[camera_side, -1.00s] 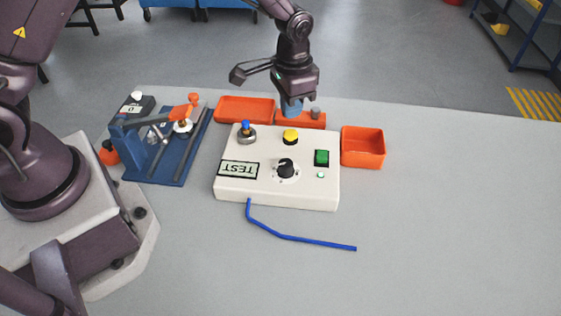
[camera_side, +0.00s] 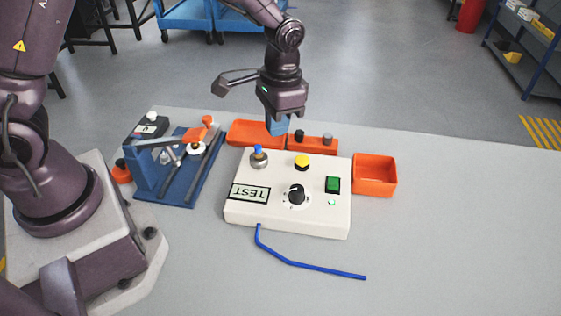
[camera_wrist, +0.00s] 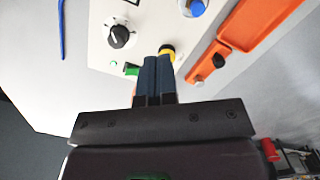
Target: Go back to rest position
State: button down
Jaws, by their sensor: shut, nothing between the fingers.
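My gripper (camera_side: 277,125) is raised behind the white test box (camera_side: 250,220), near the orange trays. In the wrist view my gripper's two blue fingers (camera_wrist: 158,60) are together with nothing between them. The test box (camera_wrist: 95,40) carries a black knob (camera_side: 297,195), a yellow button (camera_side: 302,162), a green switch (camera_side: 333,185) and a blue-tipped toggle (camera_side: 258,156). A small green light (camera_side: 332,203) is lit below the switch. In the wrist view the fingers overlap part of the yellow button (camera_wrist: 167,49).
A blue fixture (camera_side: 178,180) with an orange-handled clamp stands left of the box. A flat orange tray (camera_side: 250,128), an orange holder (camera_side: 315,142) with black and grey pieces, and an open orange bin (camera_side: 376,162) surround it. A blue cable (camera_side: 310,267) lies in front. Table space at right is clear.

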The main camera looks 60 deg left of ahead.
jog(key=s+a+r+n+t, duration=0.1)
jog(key=s+a+r+t, duration=0.1)
jog(key=s+r, duration=0.7)
jog(key=s+a+r+n+t, duration=0.1)
jog(key=s+r+t, duration=0.3)
jog(key=s+r, duration=0.4)
notch_tip(320, 180, up, 2)
jog(key=shift+s+a+r+t, duration=0.25)
jog(key=shift+s+a+t, duration=0.05)
jog(key=shift+s+a, duration=0.1)
dwell(1.3)
